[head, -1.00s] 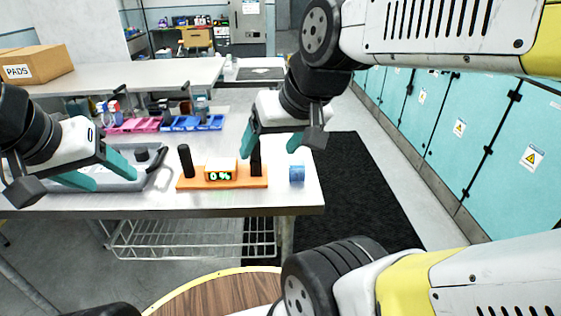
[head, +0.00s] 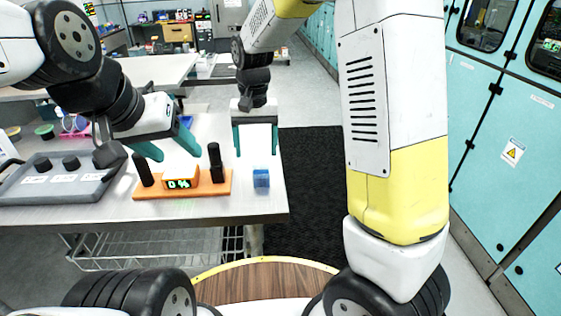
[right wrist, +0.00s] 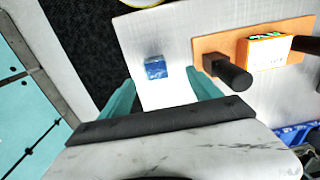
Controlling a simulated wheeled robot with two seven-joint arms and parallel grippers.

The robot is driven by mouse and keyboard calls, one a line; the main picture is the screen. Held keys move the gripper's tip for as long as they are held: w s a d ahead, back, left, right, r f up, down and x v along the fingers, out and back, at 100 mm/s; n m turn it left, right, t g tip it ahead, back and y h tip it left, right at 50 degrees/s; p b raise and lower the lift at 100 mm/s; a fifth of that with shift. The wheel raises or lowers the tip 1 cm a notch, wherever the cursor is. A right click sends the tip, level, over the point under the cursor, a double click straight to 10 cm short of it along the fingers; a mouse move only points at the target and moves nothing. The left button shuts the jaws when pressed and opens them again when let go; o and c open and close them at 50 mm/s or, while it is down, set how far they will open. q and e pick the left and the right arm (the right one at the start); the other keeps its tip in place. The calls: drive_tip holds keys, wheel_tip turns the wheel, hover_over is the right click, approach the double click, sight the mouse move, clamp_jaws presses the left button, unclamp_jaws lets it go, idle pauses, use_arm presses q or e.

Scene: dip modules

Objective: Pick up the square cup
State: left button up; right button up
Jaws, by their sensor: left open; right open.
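The square cup is a small blue block-shaped cup (head: 261,179) on the white table near its right front corner. It also shows in the right wrist view (right wrist: 155,68), ahead of the fingertips and between their lines. My right gripper (head: 256,153) is open and empty, with teal fingers pointing down, above and behind the cup in the head view. In the right wrist view the open fingers (right wrist: 162,90) do not touch the cup. My left gripper (head: 175,150) is open and empty, above the table behind the orange stand.
An orange stand (head: 204,189) with black posts and a "0%" display (head: 179,184) is left of the cup. A grey tray with black knobs (head: 92,187) lies further left. The table's (head: 235,209) right and front edges are close to the cup.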

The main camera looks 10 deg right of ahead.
sight(261, 169)
drive_tip(key=f, duration=0.3)
drive_tip(key=w+f, duration=0.1)
drive_tip(key=f, duration=0.1)
drive_tip(key=d+f, duration=0.1)
drive_tip(key=f, duration=0.2)
drive_tip(key=shift+w+f, duration=0.15)
drive_tip(key=shift+f, duration=0.2)
drive_tip(key=shift+c, duration=0.2)
drive_tip(key=c, duration=1.4)
